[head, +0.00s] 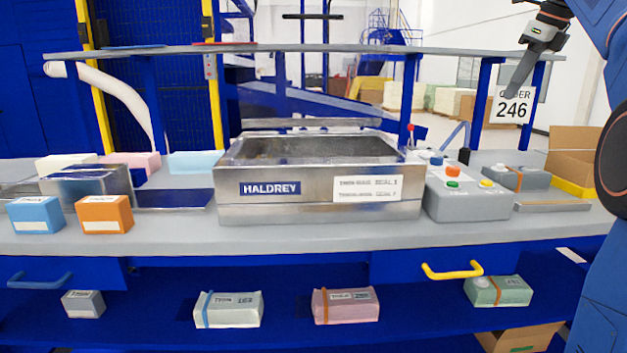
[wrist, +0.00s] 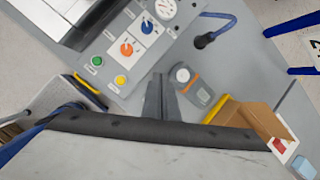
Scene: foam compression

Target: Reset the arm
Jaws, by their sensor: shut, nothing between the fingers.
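My gripper (head: 522,75) is at the upper right in the head view, raised well above the workbench in front of the order 246 sign. Its fingers are together with nothing between them. In the wrist view my gripper (wrist: 158,80) points down over the bench, beside the control box (wrist: 133,45). The same control box (head: 468,204) stands right of the steel HALDREY press tray (head: 240,206) in the head view. My blue arm comes in at the right edge of the head view.
The grey bench (head: 300,238) carries a blue block (head: 35,215) and an orange block (head: 104,214) at left. An open cardboard box (head: 575,150) stands at right. Wrapped packs, one pink (head: 346,306), lie on the lower shelf. A grey upper shelf (head: 330,47) spans the bench.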

